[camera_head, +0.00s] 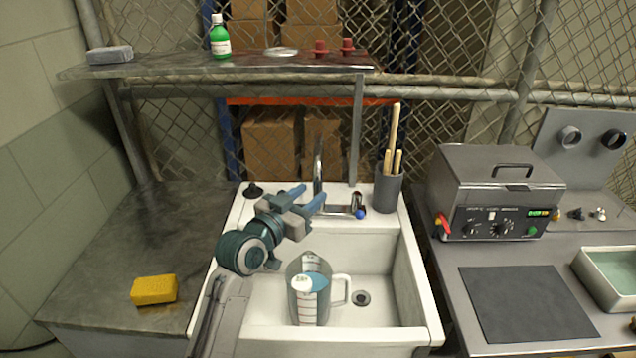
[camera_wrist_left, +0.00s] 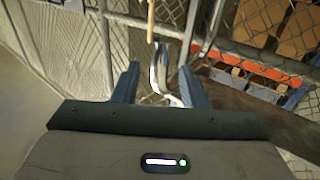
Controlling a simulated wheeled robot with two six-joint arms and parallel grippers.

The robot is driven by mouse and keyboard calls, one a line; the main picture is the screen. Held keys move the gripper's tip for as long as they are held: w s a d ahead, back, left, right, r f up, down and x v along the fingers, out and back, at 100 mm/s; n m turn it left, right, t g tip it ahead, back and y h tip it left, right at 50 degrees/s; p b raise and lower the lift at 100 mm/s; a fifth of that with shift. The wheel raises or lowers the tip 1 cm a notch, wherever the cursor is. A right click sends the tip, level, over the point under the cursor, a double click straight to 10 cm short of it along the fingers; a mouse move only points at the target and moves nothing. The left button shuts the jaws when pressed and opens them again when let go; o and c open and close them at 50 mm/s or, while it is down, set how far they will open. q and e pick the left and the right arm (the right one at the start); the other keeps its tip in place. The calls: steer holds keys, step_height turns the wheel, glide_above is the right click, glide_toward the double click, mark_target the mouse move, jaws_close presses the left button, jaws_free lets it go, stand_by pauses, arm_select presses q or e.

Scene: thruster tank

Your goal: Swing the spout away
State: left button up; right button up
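The chrome faucet spout (camera_head: 318,165) rises at the back of the white sink (camera_head: 412,285), its base and blue-tipped handle on the rear ledge. My left gripper (camera_head: 309,197) is over the back left of the sink, just left of and in front of the spout. In the left wrist view my gripper (camera_wrist_left: 158,88) is open, and the chrome spout (camera_wrist_left: 160,70) shows between its two blue fingers, beyond the tips. I cannot tell any contact. A clear measuring jug (camera_head: 296,290) with a blue and white object stands in the sink. My right gripper is not in view.
A grey holder (camera_head: 385,192) with wooden handles stands right of the faucet. A black plug (camera_head: 254,190) sits on the left rear ledge. A yellow sponge (camera_head: 154,289) lies on the left counter. A shelf (camera_head: 180,67) crosses above; a heated bath (camera_head: 497,195) stands right.

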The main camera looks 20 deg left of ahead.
mark_target(315, 190)
arm_select(q)
steer(key=shift+p+x, duration=0.4)
steer(key=shift+x, duration=1.65)
jaws_close()
